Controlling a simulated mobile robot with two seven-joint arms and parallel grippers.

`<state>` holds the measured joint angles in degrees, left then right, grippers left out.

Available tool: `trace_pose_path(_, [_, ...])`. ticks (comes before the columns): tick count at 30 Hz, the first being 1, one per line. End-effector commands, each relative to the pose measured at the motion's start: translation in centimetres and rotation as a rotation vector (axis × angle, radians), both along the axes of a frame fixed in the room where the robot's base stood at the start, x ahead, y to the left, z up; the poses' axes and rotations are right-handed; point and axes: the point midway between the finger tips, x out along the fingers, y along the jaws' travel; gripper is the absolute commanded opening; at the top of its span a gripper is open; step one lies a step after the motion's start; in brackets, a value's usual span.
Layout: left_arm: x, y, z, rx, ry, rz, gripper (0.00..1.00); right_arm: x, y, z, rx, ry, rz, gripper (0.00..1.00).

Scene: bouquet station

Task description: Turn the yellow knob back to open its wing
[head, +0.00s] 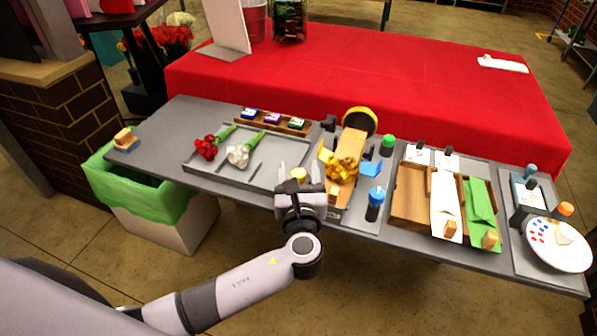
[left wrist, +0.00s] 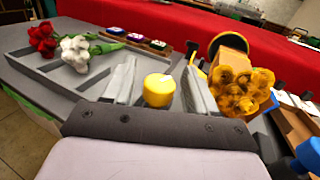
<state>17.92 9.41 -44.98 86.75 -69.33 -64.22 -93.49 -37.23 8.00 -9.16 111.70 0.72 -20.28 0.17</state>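The yellow knob (head: 298,174) is a short round cylinder near the front edge of the grey table, left of a wooden stand (head: 354,142) with a yellow bouquet (head: 343,168). In the left wrist view the knob (left wrist: 159,90) shows between the two pale fingers of my left gripper (left wrist: 160,72), with gaps on both sides. The gripper is open; in the head view the left gripper (head: 297,177) is at the knob. I cannot tell which part is the yellow knob's wing. My right gripper is not in view.
A grey tray (head: 215,172) with red and white flowers lies to the left. A blue knob (head: 376,195), a green knob (head: 388,141) and a wooden box (head: 408,192) stand to the right. The yellow bouquet (left wrist: 238,92) is close beside my right-hand finger.

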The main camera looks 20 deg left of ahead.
Motion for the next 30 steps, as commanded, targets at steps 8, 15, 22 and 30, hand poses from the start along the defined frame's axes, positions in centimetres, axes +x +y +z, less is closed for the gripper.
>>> trace_pose_path(8, [-0.3, -0.1, 0.0, 0.0, 0.0, -0.001, 0.57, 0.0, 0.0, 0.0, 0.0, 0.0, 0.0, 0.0])
trace_pose_path(15, [-3.6, -1.4, -0.2, -0.002, 0.002, -0.002, 0.57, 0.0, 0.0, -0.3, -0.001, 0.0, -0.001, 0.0])
trace_pose_path(22, [-6.3, -2.4, -0.1, -0.001, 0.001, -0.002, 0.57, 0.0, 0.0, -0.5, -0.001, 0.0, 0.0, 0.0])
trace_pose_path(30, [-6.7, -2.5, 0.0, 0.0, 0.0, 0.0, 0.57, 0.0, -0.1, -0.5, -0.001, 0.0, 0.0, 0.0])
